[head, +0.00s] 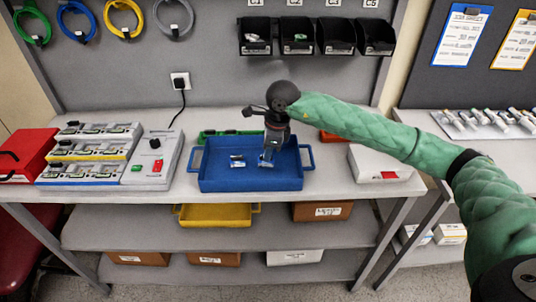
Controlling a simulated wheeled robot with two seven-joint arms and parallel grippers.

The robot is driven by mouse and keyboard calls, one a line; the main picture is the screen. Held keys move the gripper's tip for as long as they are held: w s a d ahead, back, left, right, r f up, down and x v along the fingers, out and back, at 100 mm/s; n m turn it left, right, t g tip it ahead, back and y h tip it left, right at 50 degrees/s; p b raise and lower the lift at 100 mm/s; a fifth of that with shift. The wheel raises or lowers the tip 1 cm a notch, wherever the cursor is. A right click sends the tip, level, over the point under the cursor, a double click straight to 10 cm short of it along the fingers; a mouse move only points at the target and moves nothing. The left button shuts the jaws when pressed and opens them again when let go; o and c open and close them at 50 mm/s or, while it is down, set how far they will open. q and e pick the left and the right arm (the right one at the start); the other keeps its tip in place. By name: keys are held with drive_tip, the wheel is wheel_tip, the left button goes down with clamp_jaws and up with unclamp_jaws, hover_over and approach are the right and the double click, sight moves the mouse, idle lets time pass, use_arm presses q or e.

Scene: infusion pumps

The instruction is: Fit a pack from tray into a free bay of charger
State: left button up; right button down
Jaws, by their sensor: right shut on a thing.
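My right gripper (268,152) points down over the right half of the blue tray (210,183). It is shut on a small grey pack (266,160), partly hidden by the fingers; I cannot tell whether the pack touches the tray floor. Another small pack or pair of packs (237,161) lies in the middle of the tray. The charger appears to be the stepped grey unit (85,174) at the left of the bench, with several bays in tiers. Which bays are free is too small to tell. My left gripper is not in view.
A grey box with red and green switches (153,145) stands between charger and tray. A red case (28,153) is at far left, a white box (384,163) at right. A green item (219,135) lies behind the tray. Black bins (297,47) hang above.

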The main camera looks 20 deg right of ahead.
drive_tip(key=shift+r+p, duration=0.5)
drive_tip(key=shift+r, duration=2.65)
